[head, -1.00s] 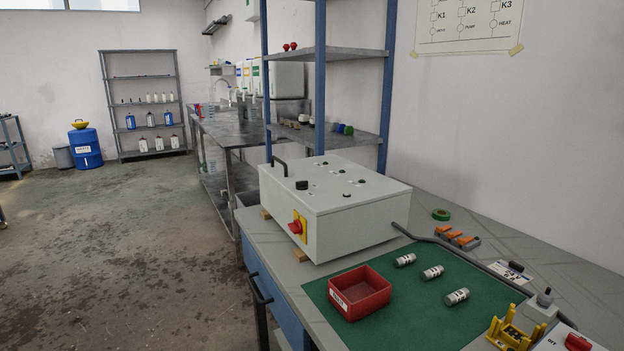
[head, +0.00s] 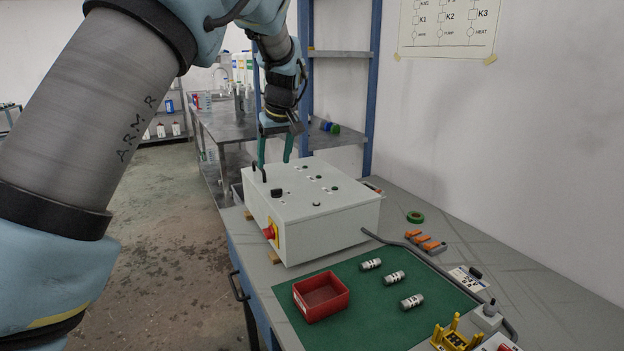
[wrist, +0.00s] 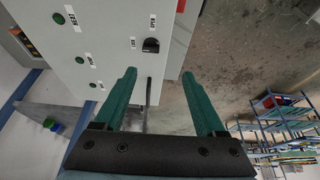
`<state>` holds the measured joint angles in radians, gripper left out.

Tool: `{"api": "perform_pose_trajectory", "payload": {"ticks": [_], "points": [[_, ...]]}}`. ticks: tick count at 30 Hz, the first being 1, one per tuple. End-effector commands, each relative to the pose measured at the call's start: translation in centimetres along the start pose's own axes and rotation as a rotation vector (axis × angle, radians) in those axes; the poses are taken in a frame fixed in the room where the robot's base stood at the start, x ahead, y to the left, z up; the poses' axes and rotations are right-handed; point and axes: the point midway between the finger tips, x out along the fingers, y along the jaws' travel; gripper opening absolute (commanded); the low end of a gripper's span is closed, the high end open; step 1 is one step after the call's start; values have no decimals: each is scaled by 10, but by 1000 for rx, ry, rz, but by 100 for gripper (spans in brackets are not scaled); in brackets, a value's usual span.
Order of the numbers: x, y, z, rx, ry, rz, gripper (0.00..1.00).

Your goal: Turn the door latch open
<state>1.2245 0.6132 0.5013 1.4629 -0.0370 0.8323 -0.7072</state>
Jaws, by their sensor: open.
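The grey-white cabinet (head: 315,215) sits on the bench with its labelled panel facing up. A black knob-like latch (head: 276,192) stands on that panel near the left edge. In the wrist view the latch (wrist: 151,45) sits beside a label that appears to read OPEN and a second label too small to be sure of. A black bar handle (head: 259,172) rises at the panel's far left corner. My gripper (head: 276,153) is open and empty, above the cabinet's far edge and apart from the latch. In the wrist view its green fingers (wrist: 160,74) point toward the panel.
A red and yellow switch (head: 270,233) is on the cabinet's front side. A red bin (head: 320,297) and several grey cylinders (head: 394,278) lie on the green mat (head: 365,325). A blue-posted shelf (head: 371,90) stands close behind the cabinet.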

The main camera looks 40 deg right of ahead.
Motion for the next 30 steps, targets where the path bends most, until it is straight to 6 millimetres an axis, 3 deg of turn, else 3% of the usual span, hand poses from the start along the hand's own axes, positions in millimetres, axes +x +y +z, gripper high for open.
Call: {"api": "perform_pose_trajectory", "payload": {"ticks": [3, 7, 21, 30], "points": [[-2, 10, 0, 4, 8, 1, 72], [11, 10, 0, 4, 8, 0, 72], [90, 10, 0, 5, 7, 0, 72], [104, 10, 0, 4, 8, 3, 72]]}}
